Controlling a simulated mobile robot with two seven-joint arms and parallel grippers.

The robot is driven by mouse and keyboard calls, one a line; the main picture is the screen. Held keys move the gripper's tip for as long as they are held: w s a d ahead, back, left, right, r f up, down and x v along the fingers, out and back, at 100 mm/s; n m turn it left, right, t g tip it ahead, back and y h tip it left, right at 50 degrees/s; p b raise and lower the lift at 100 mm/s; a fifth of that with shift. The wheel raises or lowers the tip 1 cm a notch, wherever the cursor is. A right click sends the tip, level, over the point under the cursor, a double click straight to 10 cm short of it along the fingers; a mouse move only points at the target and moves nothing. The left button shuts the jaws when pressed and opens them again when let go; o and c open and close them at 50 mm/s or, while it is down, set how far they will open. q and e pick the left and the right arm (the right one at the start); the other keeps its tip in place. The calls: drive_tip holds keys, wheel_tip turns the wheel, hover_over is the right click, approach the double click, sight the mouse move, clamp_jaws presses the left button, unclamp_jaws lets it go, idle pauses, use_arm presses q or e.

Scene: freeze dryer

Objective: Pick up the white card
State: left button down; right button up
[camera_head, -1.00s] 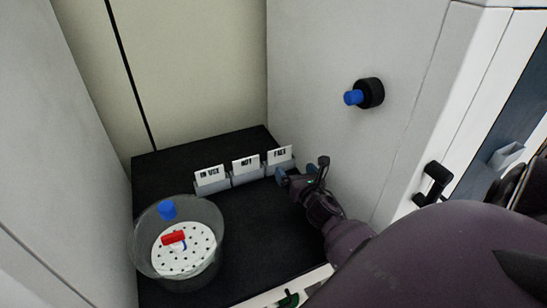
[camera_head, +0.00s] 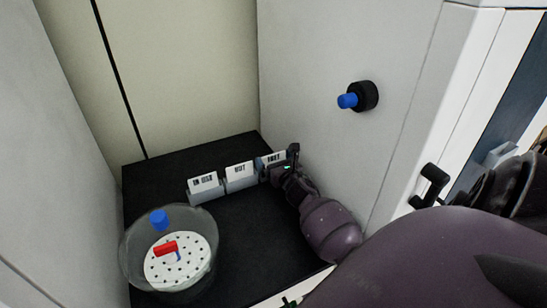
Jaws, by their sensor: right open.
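Three white cards stand in a row in grey holders on the black surface. The left card (camera_head: 203,182) seems to read "IN USE" and the middle card (camera_head: 239,170) seems to read "OUT". The right card (camera_head: 272,158) is partly hidden by my right gripper (camera_head: 278,164), and its lettering is hard to read. My right gripper is open, with its fingers at the right card, one near each side of it. I cannot tell whether they touch it. My left gripper is not in view.
A clear round vessel (camera_head: 128,262) with a white perforated plate (camera_head: 190,263), a red piece (camera_head: 165,248) and a blue knob (camera_head: 159,219) stands at the lower left. A blue-tipped black knob (camera_head: 365,97) sticks out of the right wall. The black surface (camera_head: 250,225) before the cards is clear.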

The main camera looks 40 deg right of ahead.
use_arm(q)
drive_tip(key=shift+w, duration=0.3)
use_arm(e)
drive_tip(key=shift+x, duration=1.4)
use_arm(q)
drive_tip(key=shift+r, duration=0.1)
use_arm(e)
drive_tip(key=c, duration=0.6)
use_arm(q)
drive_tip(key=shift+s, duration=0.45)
use_arm(e)
drive_tip(key=shift+r, duration=0.1)
